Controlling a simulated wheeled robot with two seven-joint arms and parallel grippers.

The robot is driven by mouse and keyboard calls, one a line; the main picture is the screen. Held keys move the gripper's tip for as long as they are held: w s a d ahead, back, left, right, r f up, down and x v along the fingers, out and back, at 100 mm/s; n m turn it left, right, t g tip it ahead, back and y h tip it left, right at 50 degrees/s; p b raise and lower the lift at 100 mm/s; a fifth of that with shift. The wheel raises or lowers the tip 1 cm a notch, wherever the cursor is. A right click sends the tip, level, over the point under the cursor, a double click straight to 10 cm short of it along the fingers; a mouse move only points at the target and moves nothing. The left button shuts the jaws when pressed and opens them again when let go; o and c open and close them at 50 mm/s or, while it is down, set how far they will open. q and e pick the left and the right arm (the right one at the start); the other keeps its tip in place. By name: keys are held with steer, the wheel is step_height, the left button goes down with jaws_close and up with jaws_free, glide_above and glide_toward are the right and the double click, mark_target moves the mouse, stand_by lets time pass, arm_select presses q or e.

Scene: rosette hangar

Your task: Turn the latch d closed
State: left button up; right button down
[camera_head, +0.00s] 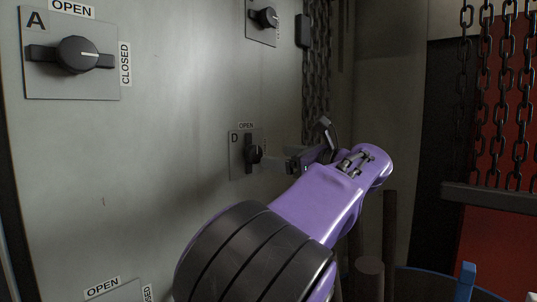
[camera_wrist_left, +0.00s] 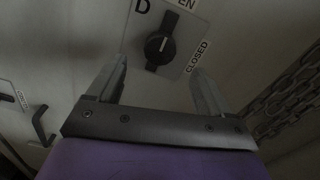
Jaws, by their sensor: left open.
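Latch D (camera_head: 249,152) is a black round knob with a crossbar on a grey square plate on the pale panel. Its bar stands upright, in line with the OPEN label above it. It also shows in the left wrist view (camera_wrist_left: 158,46), with OPEN above and CLOSED at its right. My left gripper (camera_head: 272,162) is just in front of and to the right of the latch in the head view. In the left wrist view its two fingers (camera_wrist_left: 160,72) are spread apart and empty, with the knob beyond and between them. My right gripper is not in view.
Latch A (camera_head: 77,54) is at the upper left, its bar level towards CLOSED. Another latch (camera_head: 265,18) is at the top, and part of a further plate (camera_head: 120,292) is at the bottom left. Chains (camera_head: 497,90) hang at the right.

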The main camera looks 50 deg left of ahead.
mark_target(257, 154)
arm_select(q)
steer(key=a, duration=0.1)
steer(key=a+p, duration=0.1)
steer(key=a, duration=0.3)
steer(key=shift+s+a+r+p, duration=0.15)
steer(key=shift+s+p, duration=0.15)
steer(key=shift+s, duration=0.05)
steer(key=shift+a+f, duration=0.2)
steer(key=shift+a, duration=0.4)
steer(key=c, duration=1)
steer(key=shift+c, duration=0.2)
